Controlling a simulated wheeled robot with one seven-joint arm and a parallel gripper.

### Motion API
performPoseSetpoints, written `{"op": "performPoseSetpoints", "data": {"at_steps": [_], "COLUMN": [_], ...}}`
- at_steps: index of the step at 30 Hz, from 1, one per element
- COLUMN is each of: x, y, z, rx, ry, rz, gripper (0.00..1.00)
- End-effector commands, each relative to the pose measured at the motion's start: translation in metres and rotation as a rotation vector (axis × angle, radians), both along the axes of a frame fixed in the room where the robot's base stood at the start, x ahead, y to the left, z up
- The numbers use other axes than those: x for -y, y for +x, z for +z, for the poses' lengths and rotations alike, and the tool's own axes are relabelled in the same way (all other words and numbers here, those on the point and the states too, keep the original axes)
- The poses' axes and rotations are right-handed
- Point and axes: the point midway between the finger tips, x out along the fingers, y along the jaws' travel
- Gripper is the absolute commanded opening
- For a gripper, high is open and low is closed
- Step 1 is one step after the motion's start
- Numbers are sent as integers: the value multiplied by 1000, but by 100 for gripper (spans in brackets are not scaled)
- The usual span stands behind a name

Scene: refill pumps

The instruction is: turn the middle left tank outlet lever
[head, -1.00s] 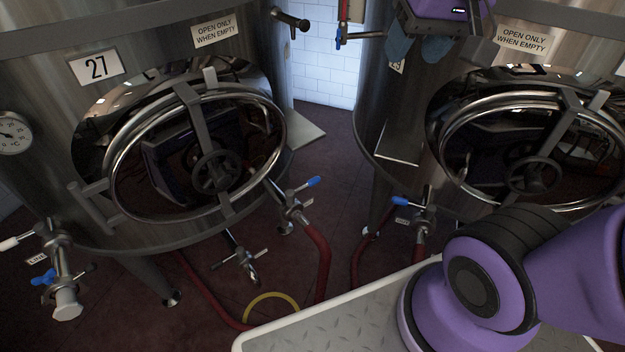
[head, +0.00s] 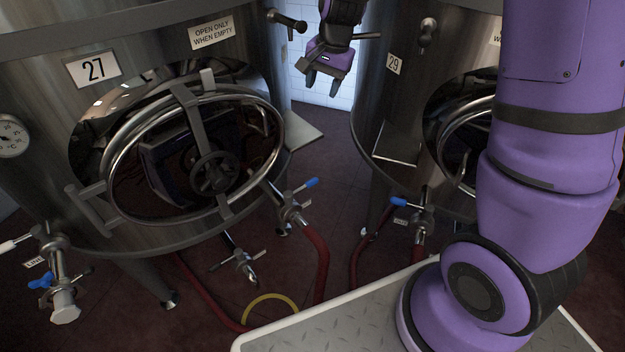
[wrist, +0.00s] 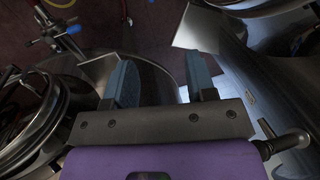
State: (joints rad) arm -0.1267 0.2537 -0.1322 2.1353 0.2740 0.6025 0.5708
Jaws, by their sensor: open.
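The steel tank marked 27 (head: 180,65) fills the left of the head view. Low on its front are a valve with a blue lever (head: 312,183) and red hose at right, a central outlet with a bare metal handle (head: 243,262), and a blue-levered valve (head: 42,281) at far left. Which one the task means I cannot tell for sure. My gripper (head: 325,80) is open and empty, pointing down in the gap between the tanks, apart from all of these. In the wrist view its grey fingers (wrist: 160,75) are spread, and a valve with a blue-tipped lever (wrist: 73,29) shows at upper left.
A second tank marked 29 (head: 375,120) stands at right with its own blue lever (head: 399,201). Round hatch rims (head: 110,190) stick out from the tanks. Red hoses (head: 322,265) and a yellow hose (head: 270,297) lie low. Dark red floor shows between the tanks.

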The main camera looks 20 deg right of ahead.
Motion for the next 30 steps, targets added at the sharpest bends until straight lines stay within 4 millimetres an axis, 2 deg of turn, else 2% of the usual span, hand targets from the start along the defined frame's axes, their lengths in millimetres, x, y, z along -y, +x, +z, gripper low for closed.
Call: {"op": "performPoseSetpoints", "data": {"at_steps": [1, 9, 19, 24, 30], "x": [-1, -2, 1, 4, 5], "y": [10, 50, 74, 77, 77], "z": [-19, -110, -231, -267, -283], "rx": [-22, -99, -174, -190, -195], "ry": [-1, -9, -53, -71, -78], "rz": [-29, -205, -408, -468, -491], "gripper": [51, 51, 51, 51, 51]}}
